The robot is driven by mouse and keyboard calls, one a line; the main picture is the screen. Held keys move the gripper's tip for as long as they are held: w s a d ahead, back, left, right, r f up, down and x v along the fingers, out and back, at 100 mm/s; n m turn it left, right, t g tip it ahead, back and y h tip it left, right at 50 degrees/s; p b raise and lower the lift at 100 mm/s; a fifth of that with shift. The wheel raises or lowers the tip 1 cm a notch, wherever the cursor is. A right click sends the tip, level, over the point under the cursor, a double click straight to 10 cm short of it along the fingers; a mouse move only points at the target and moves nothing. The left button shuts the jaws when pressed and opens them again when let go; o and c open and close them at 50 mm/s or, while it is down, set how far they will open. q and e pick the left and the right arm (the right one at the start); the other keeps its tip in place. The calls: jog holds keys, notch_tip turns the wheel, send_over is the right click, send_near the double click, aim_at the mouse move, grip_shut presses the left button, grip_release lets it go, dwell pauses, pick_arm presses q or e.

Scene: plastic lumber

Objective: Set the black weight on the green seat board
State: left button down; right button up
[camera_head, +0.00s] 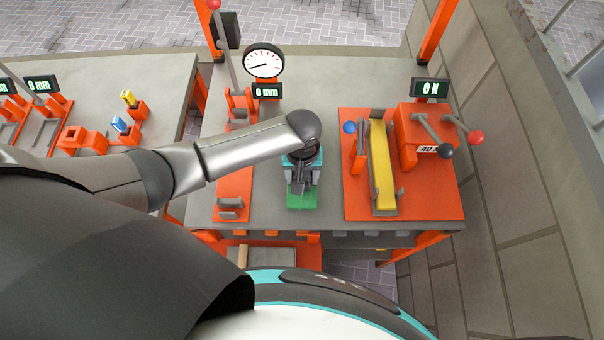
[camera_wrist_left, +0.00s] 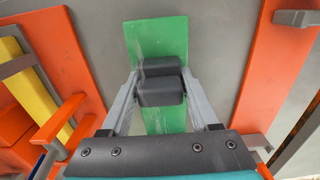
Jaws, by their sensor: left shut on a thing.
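The green seat board (camera_head: 301,200) lies on the grey bench top, and it also shows in the left wrist view (camera_wrist_left: 161,32). My left gripper (camera_head: 302,186) is over the board, pointing down. In the left wrist view the gripper (camera_wrist_left: 160,86) has its two grey fingers shut on the black weight (camera_wrist_left: 160,92), one finger on each side. The weight is in front of the middle of the board. I cannot tell whether it touches the board or is held just above it. My right gripper is not in view.
An orange rig with a yellow plank (camera_head: 382,170) stands right of the board. A dial gauge (camera_head: 264,62) stands behind, with an orange base plate (camera_head: 235,180) to the left. Bare grey bench lies on both sides of the board.

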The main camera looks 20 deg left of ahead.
pick_arm(q)
jog(key=shift+c, duration=1.8)
grip_release()
jog(key=o, duration=0.3)
jog(key=shift+o, duration=0.3)
jog(key=shift+f, duration=0.1)
notch_tip(320, 180, up, 5)
jog(key=p, duration=0.6)
jog(key=shift+r+p, duration=0.35)
jog(key=shift+r, duration=0.7)
